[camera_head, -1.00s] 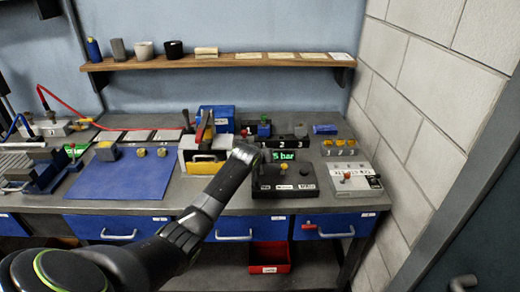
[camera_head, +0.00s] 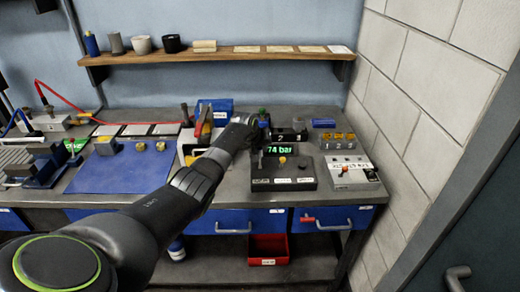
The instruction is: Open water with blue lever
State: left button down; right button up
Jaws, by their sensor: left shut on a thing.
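My left arm reaches in from the lower left, and its gripper (camera_head: 250,122) is at the back of the bench. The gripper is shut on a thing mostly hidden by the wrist. A small blue part with a green top (camera_head: 263,115) shows just right of the gripper; I take it for the blue lever, but its shape and angle are unclear. In front stands a black control box (camera_head: 284,183) with a yellow knob. Its green display (camera_head: 279,149) reads 74 bar. My right gripper is not in view.
A blue mat (camera_head: 118,172) lies at the left. A red bin (camera_head: 268,250) sits below. A wall closes the right side.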

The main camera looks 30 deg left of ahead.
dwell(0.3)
pick_arm(q)
jog(key=c, duration=1.3)
grip_release()
jog(key=shift+w+f, duration=0.1)
jog(key=shift+r, duration=0.2)
jog(key=shift+s+a+r, duration=0.1)
jog(key=shift+s+r, duration=0.25)
jog(key=shift+r, duration=0.15)
jog(key=b+v, duration=0.1)
jog(key=v, duration=1.5)
jog(key=shift+b, duration=0.4)
jog(key=shift+f, duration=0.1)
